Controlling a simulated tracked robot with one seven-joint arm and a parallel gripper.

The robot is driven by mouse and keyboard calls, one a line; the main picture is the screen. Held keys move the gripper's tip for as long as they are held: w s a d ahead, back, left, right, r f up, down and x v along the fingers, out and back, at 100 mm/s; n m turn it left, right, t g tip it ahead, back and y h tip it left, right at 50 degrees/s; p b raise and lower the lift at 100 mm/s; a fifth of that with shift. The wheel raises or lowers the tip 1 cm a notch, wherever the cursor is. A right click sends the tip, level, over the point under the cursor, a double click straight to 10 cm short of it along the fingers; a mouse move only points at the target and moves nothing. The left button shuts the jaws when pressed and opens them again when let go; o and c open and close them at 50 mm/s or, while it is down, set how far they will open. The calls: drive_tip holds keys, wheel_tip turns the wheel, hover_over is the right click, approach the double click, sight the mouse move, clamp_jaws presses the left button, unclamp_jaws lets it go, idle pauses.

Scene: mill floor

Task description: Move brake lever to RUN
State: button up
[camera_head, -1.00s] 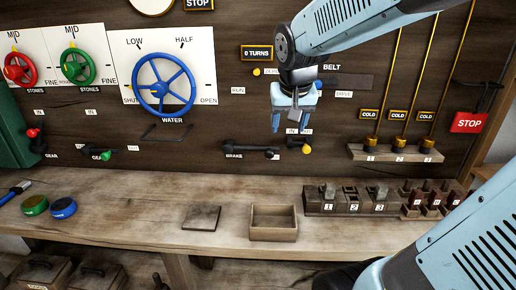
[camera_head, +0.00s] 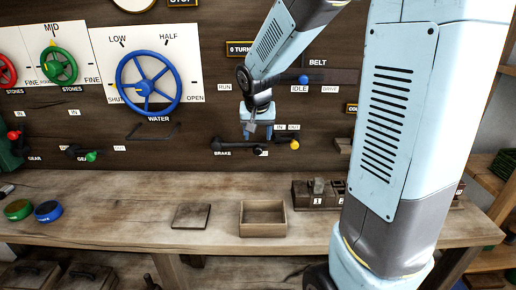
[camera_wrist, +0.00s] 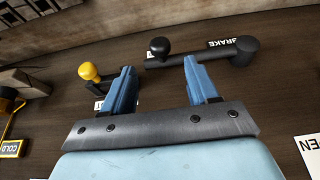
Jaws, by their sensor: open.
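The brake lever (camera_head: 236,147) is a dark bar on the wall panel, lying nearly level with its black knob at the right end. Its BRAKE label is just below it. In the wrist view the brake lever (camera_wrist: 200,56) appears upside down, with the knob just beyond the gap between my fingers. A RUN label (camera_head: 224,87) is on the panel above the lever's left end. My gripper (camera_head: 257,134) is open and empty, just above the knob in the head view. Its spread fingers also show in the wrist view (camera_wrist: 160,75); I cannot tell whether they touch anything.
A yellow-knobbed lever (camera_head: 294,145) stands close right of the brake knob, near one finger in the wrist view. The blue water wheel (camera_head: 148,80) is at upper left. A blue-knobbed belt lever (camera_head: 303,79) is above right. An open wooden box (camera_head: 263,229) sits on the bench below.

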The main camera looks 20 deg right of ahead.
sight(258, 148)
drive_tip(key=x, duration=0.8)
drive_tip(key=shift+r, duration=0.1)
drive_tip(key=shift+c, duration=0.3)
clamp_jaws()
